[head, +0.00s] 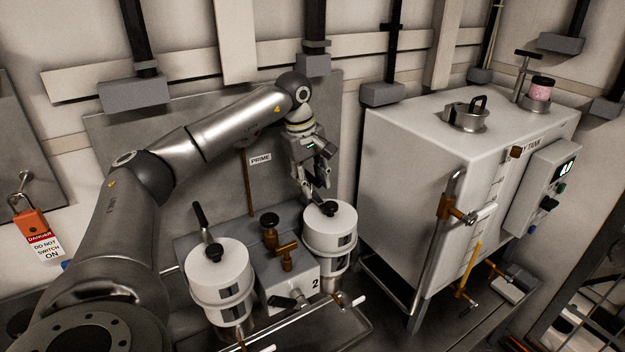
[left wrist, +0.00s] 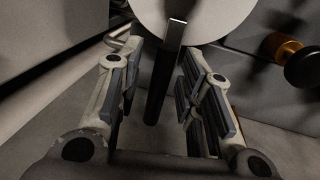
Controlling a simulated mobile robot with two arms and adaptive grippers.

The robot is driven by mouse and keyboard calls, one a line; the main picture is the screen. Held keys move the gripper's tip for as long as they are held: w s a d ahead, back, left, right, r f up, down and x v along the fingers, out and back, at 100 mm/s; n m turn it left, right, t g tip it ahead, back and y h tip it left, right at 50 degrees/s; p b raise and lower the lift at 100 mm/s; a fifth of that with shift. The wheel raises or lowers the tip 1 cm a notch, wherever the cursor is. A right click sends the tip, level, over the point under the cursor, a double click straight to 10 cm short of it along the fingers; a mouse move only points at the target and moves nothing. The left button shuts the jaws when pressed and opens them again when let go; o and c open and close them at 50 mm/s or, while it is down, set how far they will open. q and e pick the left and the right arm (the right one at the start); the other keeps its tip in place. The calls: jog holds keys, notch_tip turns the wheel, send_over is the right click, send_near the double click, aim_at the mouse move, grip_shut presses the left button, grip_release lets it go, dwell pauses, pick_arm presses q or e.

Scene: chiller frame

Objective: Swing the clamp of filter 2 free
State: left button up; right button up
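Filter 2 (head: 330,240) is the white canister at the right of the grey block marked 2. A black knob (head: 331,208) sits on its lid. My left gripper (head: 316,192) is just behind and left of that lid, pointing down. In the left wrist view, the gripper (left wrist: 155,85) is open, with a finger on each side of a black clamp handle (left wrist: 162,80). Gaps show between handle and fingers. The filter's white top (left wrist: 215,12) lies beyond. In the head view the gripper mostly hides this handle. My right gripper is not in view.
Another white filter (head: 218,268) with an upright black handle (head: 201,217) stands left. A brass valve (head: 284,250) and dark knob (head: 269,222) lie between the filters. A large white tank (head: 410,170) stands close on the right. The back panel (head: 215,150) is behind.

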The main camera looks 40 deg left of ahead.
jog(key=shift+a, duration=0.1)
pick_arm(q)
jog(key=shift+r, duration=0.1)
grip_shut()
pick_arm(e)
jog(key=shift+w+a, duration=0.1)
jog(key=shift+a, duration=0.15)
